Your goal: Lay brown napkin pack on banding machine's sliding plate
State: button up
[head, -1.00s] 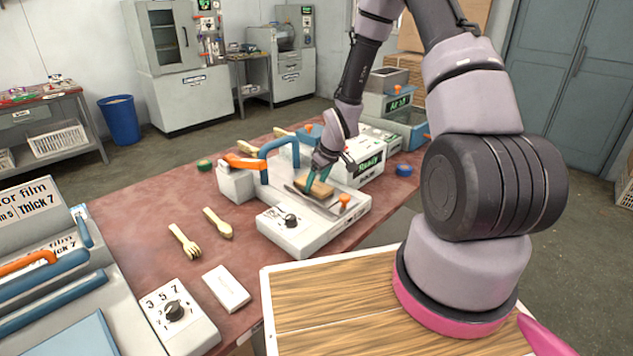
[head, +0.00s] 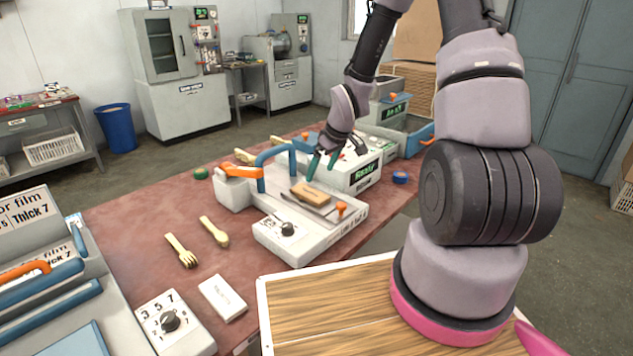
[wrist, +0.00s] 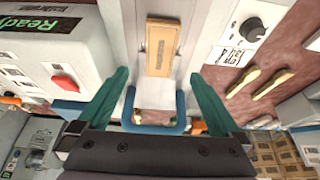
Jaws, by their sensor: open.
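The brown napkin pack (head: 311,195) lies flat on the sliding plate (head: 291,201) of the banding machine (head: 315,227). The pack (wrist: 161,47) also shows in the wrist view, at the top middle, in line with the gap between my fingers. My gripper (head: 324,163) is above and behind the pack, apart from it. In the wrist view my gripper (wrist: 158,100) has its two green fingers spread wide with nothing between them. The machine's blue handle (wrist: 156,128) shows below the pack in that view.
Wooden forks and spoons (head: 214,231) and a white pack (head: 222,298) lie on the red-brown table (head: 140,215). A machine with a "Ready" display (head: 365,171) stands close behind the banding machine. A green tape roll (head: 201,173) and a blue one (head: 400,178) lie nearby.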

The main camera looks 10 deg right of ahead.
jog(key=s+d+r+m+h, duration=0.1)
jog(key=s+d+r+m, duration=0.15)
jog(key=r, duration=0.45)
jog(key=s+d+r+m+t+h, duration=0.1)
jog(key=s+r, duration=0.2)
jog(key=r, duration=0.5)
jog(key=s+d+r+m, duration=0.1)
jog(key=s+r+m, duration=0.15)
jog(key=r, duration=0.45)
jog(key=s+r+m+t+y, duration=0.1)
jog(key=s+r+m, duration=0.4)
jog(key=s+r, duration=0.7)
jog(key=s+t, duration=0.1)
jog(key=s, duration=0.2)
jog(key=shift+s+a+y, duration=0.15)
jog(key=shift+a+y, duration=0.15)
jog(key=shift+a, duration=0.05)
